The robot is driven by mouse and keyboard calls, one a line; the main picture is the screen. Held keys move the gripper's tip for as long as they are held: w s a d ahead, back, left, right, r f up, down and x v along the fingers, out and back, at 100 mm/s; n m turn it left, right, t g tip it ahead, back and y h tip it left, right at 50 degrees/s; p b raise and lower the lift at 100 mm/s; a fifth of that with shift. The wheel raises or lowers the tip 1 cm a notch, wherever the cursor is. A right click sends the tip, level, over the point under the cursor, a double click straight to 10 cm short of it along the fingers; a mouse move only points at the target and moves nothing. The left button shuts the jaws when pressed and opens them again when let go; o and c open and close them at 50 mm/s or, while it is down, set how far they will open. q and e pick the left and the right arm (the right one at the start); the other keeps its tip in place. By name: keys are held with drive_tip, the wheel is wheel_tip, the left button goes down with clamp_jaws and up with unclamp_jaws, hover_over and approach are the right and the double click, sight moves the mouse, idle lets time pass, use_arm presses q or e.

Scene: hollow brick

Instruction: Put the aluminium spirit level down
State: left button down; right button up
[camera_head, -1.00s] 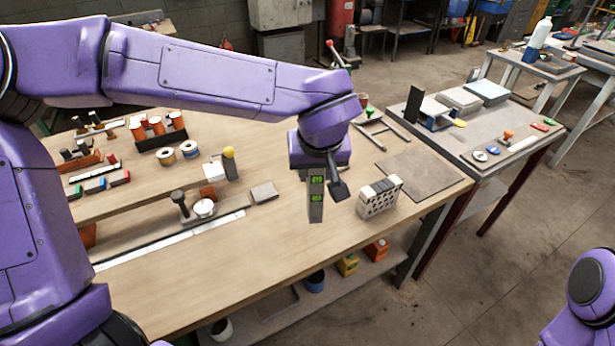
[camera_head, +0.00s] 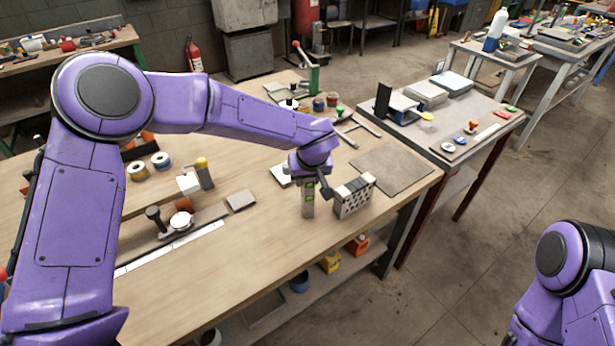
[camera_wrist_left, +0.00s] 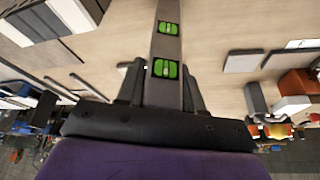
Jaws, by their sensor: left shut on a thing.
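The aluminium spirit level (camera_head: 308,206) is a grey bar with green vials. My left gripper (camera_head: 316,184) is shut on it and holds it close to upright over the wooden bench. I cannot tell whether its lower end touches the bench top. In the left wrist view the level (camera_wrist_left: 167,40) stretches away from between the two dark fingers (camera_wrist_left: 164,82), with two green vials showing. My right gripper is out of view; only part of my right arm shows at the lower right.
A perforated hollow block (camera_head: 354,198) stands just right of the level. A flat brown board (camera_head: 392,171) lies beyond it. A grey block (camera_head: 241,200) and a long pale rule (camera_head: 170,248) lie to the left. The bench (camera_head: 262,240) is bare toward its front edge.

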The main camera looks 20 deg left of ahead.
use_arm(q)
drive_tip(key=c, duration=0.7)
unclamp_jaws()
drive_tip(key=v, duration=1.2)
drive_tip(key=shift+s, duration=0.15)
